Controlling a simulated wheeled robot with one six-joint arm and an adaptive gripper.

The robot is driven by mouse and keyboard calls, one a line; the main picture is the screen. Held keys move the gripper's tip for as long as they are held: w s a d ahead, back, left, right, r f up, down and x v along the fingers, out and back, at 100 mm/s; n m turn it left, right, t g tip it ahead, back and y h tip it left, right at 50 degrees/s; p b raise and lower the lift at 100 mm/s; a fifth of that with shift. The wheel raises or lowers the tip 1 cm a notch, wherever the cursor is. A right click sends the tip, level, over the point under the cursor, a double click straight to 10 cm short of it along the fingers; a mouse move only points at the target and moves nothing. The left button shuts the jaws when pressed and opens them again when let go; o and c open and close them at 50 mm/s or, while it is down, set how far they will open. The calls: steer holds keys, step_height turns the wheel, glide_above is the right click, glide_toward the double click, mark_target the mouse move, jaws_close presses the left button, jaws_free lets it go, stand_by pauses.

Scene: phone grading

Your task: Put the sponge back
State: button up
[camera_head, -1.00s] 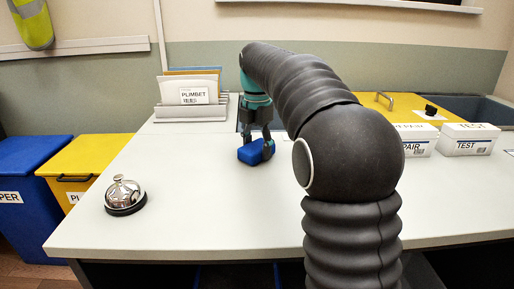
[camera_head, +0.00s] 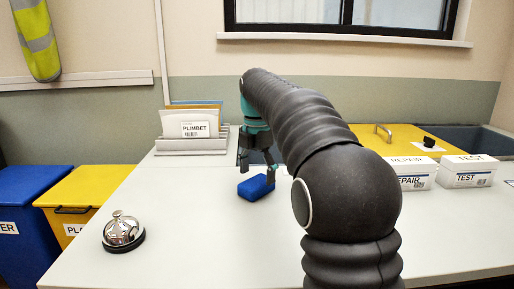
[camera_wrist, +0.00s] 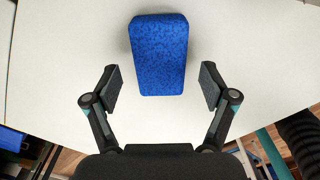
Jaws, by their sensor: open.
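The blue sponge (camera_head: 256,187) lies on the white table, left of my arm in the head view. In the wrist view the sponge (camera_wrist: 160,55) lies flat on the tabletop, centred between my fingers and mostly beyond their tips. My gripper (camera_head: 257,172) is open and empty, just above and behind the sponge in the head view. In the wrist view its two fingers (camera_wrist: 160,87) are spread wide with clear gaps on both sides of the sponge. No sponge holder or place for it can be made out.
A silver bell (camera_head: 123,230) stands at the front left of the table (camera_head: 190,245). A file rack (camera_head: 190,145) is at the back left. White REPAIR (camera_head: 412,180) and TEST (camera_head: 468,178) boxes stand at the right. Blue (camera_head: 25,225) and yellow (camera_head: 85,190) bins are beyond the left edge.

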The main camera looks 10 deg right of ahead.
mark_target(257, 181)
step_height(257, 181, up, 9)
steer(key=p, duration=0.1)
steer(key=shift+r, duration=0.15)
steer(key=shift+s, duration=0.1)
stand_by(0.3)
